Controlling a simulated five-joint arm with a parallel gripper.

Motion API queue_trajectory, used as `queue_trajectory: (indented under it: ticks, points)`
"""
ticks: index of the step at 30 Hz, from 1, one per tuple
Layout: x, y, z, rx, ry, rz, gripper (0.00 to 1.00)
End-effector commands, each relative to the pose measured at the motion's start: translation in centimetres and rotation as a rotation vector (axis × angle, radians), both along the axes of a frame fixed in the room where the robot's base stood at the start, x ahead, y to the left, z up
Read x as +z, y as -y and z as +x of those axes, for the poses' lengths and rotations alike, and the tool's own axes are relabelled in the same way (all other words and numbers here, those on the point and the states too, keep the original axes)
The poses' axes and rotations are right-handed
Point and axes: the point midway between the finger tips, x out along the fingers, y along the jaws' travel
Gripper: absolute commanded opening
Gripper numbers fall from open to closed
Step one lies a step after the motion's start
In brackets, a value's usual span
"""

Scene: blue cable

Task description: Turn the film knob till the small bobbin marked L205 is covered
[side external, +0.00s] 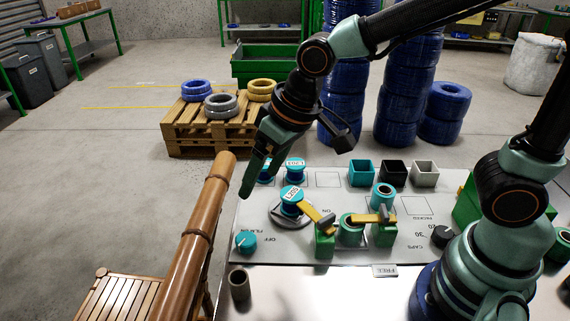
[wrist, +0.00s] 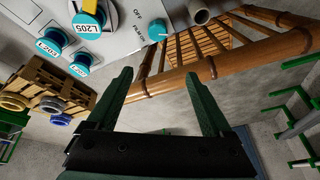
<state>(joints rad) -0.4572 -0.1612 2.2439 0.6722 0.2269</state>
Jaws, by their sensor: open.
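The film knob (side external: 246,242) is a small teal knob on the grey panel, beside the printed words OFF and FILM ON. It also shows in the wrist view (wrist: 157,29), just beyond my fingertips. The small bobbin marked L205 (side external: 291,203) is teal with a white label and stands on a round dark-rimmed plate. It also shows in the wrist view (wrist: 88,23), and I see no film over it. My gripper (side external: 250,187) is open and empty, pointing down above the panel's left edge. Its two fingers are apart in the wrist view (wrist: 158,66), not touching the knob.
A bamboo rail (side external: 197,235) rises close to my gripper on the left. Two more teal bobbins (side external: 294,168) stand behind L205. Green posts with yellow arms (side external: 325,240) stand right of it. Small boxes (side external: 393,172) line the panel's back. A pallet with tyre-like coils (side external: 205,132) is behind.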

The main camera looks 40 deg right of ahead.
Motion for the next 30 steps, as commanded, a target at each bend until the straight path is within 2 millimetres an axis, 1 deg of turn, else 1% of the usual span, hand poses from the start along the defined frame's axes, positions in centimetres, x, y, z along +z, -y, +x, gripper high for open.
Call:
queue_trajectory:
  ticks: [1,8,11,14,20,24,30]
  points:
    - [-0.3,0.0,0.1,-0.049,-0.023,0.011,0.85]
    - [-0.3,-0.3,0.7,-0.291,-0.101,0.07,0.85]
    - [-0.3,-0.5,1.1,-0.429,-0.143,0.101,0.85]
    - [-0.2,-0.7,1.5,-0.603,-0.192,0.134,0.85]
    - [-0.2,-1.1,2.5,-1.046,-0.295,0.201,0.85]
    - [-0.2,-1.4,3.2,-1.371,-0.349,0.236,0.85]
    - [-0.4,-1.7,4.0,-1.824,-0.386,0.27,0.85]
